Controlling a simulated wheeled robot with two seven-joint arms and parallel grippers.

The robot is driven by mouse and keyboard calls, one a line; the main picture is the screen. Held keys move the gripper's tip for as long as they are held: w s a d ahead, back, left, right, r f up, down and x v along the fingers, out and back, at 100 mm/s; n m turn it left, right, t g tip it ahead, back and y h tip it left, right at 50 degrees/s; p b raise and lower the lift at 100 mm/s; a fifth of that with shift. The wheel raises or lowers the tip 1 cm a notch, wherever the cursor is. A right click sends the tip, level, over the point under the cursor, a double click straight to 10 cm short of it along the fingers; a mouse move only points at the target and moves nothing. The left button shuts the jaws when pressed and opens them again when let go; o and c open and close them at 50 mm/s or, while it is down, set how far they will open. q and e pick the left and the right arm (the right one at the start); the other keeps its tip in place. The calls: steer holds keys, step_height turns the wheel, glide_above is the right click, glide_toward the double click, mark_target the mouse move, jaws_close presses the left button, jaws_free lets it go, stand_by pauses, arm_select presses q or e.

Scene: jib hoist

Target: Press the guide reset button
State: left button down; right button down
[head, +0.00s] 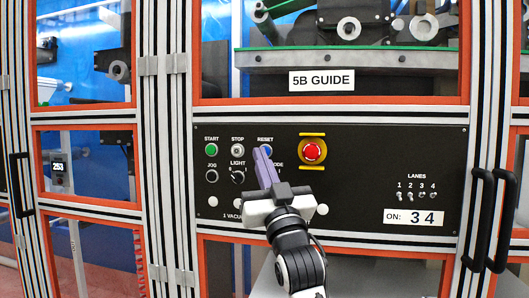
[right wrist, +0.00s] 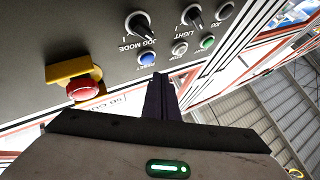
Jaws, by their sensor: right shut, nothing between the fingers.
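The blue reset button (head: 265,151) sits on the black control panel (head: 360,170) under the label RESET, right of the white STOP button (head: 238,150) and green START button (head: 211,150). My right gripper (head: 262,153) is shut and empty, its purple fingertips at the lower edge of the reset button in the head view. In the right wrist view the blue button (right wrist: 147,59) shows whole, just beyond and left of the dark fingertips (right wrist: 160,76). I cannot tell whether the tips touch it. My left gripper is not in view.
A red emergency stop (head: 312,151) with yellow guard stands right of the reset button. Lane switches (head: 416,196) are at the right. Black door handles (head: 490,220) stick out on the far right.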

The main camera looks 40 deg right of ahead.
steer(key=shift+s+a, duration=1.25)
steer(key=shift+a, duration=0.2)
